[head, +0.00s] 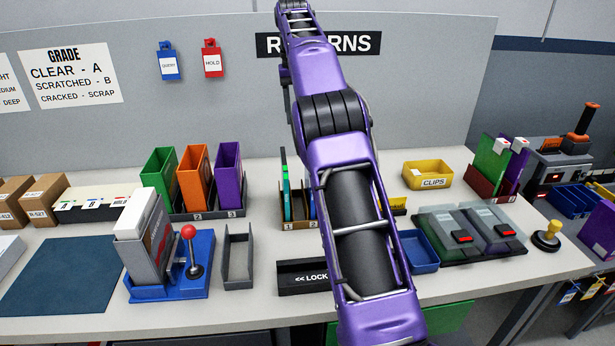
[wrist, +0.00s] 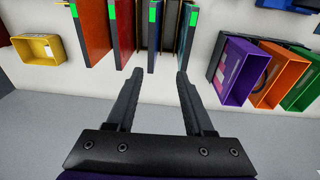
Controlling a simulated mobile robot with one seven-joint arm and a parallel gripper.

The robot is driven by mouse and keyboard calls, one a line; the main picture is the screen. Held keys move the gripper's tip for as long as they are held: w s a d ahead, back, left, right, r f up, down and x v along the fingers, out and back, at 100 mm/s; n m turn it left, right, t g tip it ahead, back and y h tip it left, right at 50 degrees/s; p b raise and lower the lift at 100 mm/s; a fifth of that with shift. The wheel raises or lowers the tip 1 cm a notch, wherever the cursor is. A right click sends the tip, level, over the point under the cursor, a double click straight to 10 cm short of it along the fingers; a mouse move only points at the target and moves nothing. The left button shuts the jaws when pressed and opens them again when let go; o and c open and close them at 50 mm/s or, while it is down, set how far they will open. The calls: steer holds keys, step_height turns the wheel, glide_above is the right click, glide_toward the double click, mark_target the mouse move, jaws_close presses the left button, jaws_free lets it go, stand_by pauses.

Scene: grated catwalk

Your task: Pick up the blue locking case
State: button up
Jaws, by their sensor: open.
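A blue locking case (wrist: 154,42) stands upright among several thin cases with bright green corners in the wrist view. In the head view my arm hides most of that row; only a blue sliver (head: 312,203) shows near the label 2. A teal case (head: 286,190) stands left of it in slot 1, and it also shows in the wrist view (wrist: 187,42). My gripper (wrist: 160,73) is open and empty, its two fingers apart and pointing toward the row, with the blue case ahead between them. The gripper is hidden in the head view.
A yellow CLIPS bin (head: 428,175) and a rack of green, orange and purple bins (head: 193,180) flank the row.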

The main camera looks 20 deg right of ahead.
step_height(320, 180, down, 20)
steer(key=s+d+y+b, duration=0.1)
steer(key=d, duration=0.1)
steer(key=shift+d+r+g, duration=0.15)
steer(key=shift+r+g, duration=0.1)
steer(key=shift+g, duration=0.15)
jaws_close()
stand_by(0.4)
